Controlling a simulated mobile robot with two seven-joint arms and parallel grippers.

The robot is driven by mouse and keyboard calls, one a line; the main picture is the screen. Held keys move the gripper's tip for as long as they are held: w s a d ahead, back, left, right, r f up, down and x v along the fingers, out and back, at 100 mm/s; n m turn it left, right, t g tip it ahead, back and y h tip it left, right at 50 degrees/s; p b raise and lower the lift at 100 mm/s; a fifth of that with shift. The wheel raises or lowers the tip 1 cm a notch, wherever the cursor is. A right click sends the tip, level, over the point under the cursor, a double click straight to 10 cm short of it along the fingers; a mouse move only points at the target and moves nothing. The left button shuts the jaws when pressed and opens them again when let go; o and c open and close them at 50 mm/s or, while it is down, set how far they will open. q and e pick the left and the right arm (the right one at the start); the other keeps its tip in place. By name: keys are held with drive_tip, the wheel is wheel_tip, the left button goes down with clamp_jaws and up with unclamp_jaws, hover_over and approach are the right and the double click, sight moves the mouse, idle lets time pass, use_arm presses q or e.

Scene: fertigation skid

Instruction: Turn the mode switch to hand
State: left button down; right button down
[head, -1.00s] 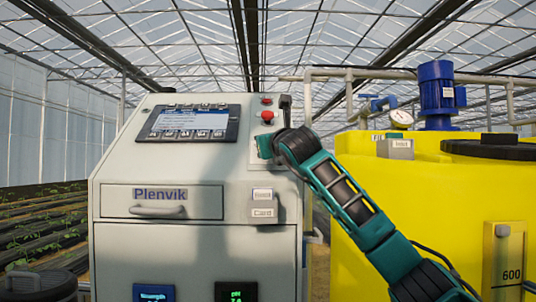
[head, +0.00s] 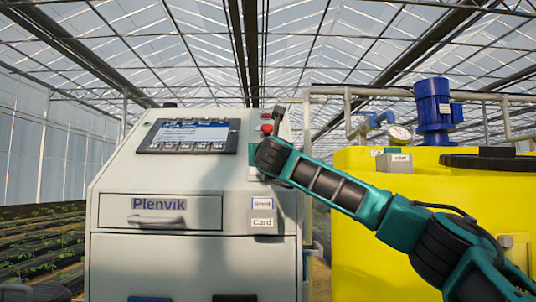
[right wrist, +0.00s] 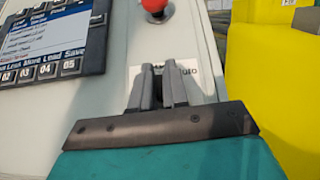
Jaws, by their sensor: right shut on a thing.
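The mode switch is on the sloped face of the grey cabinet (head: 108,180), below the red mushroom button (head: 267,128). In the right wrist view its white label (right wrist: 190,68) shows "Auto" to the right of the fingers; other lettering is partly covered. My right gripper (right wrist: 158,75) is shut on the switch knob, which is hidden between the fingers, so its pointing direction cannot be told. In the head view my right wrist covers the switch. My left gripper is out of view.
A display with buttons (head: 190,136) lies left of the switch, with the red button (right wrist: 155,6) just above. A drawer handle (head: 156,219) and card labels (head: 262,223) are lower. The yellow tank (head: 370,240) with a blue motor (head: 433,104) stands right.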

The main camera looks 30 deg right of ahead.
drive_tip(key=shift+m+h, duration=0.3)
drive_tip(key=shift+m, duration=0.1)
idle(0.3)
drive_tip(key=c, duration=1.2)
unclamp_jaws()
drive_tip(key=v, duration=1.3)
drive_tip(key=shift+r, duration=0.25)
